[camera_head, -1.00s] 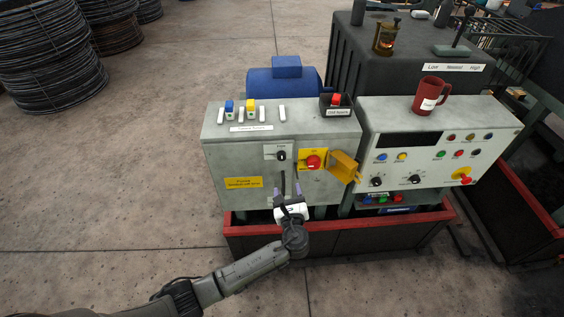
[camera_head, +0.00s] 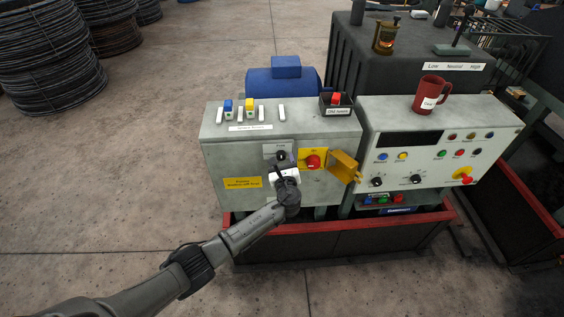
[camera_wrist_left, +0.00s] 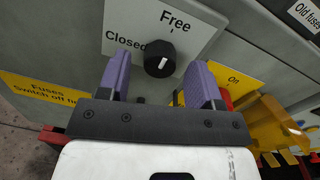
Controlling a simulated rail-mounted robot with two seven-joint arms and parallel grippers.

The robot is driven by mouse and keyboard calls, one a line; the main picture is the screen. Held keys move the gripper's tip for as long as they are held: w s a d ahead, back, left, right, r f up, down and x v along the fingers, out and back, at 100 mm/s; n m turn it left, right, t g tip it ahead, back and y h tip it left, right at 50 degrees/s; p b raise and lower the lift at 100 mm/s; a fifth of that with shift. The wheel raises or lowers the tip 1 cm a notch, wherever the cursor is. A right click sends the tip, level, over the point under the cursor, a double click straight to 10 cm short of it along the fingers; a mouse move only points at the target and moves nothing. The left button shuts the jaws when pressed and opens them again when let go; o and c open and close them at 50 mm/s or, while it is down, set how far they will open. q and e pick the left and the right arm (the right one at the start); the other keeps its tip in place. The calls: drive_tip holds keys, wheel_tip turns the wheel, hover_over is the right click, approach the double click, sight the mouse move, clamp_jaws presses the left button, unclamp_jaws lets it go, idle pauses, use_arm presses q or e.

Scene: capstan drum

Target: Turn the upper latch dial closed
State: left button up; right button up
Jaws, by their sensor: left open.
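The upper latch dial (camera_head: 281,155) is a round black knob on a white plate on the front of the grey cabinet (camera_head: 228,160). In the left wrist view the dial (camera_wrist_left: 160,59) has a white mark on its face, "Free" printed above it and "Closed" to its left. My left gripper (camera_head: 281,166) is in front of the cabinet, just below the dial. Its two purple fingers are open (camera_wrist_left: 161,80), on either side of the dial and short of it, with nothing between them. A dark knob lower on the panel is mostly hidden behind the gripper.
A red switch (camera_head: 313,162) on a yellow plate and an open yellow flap (camera_head: 345,167) are close to the right of the dial. A light control panel (camera_head: 450,140) with a red mug (camera_head: 430,95) stands further right.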

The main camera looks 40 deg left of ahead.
use_arm(q)
drive_tip(key=shift+c, duration=0.4)
drive_tip(key=c, duration=0.8)
drive_tip(key=shift+c, duration=0.2)
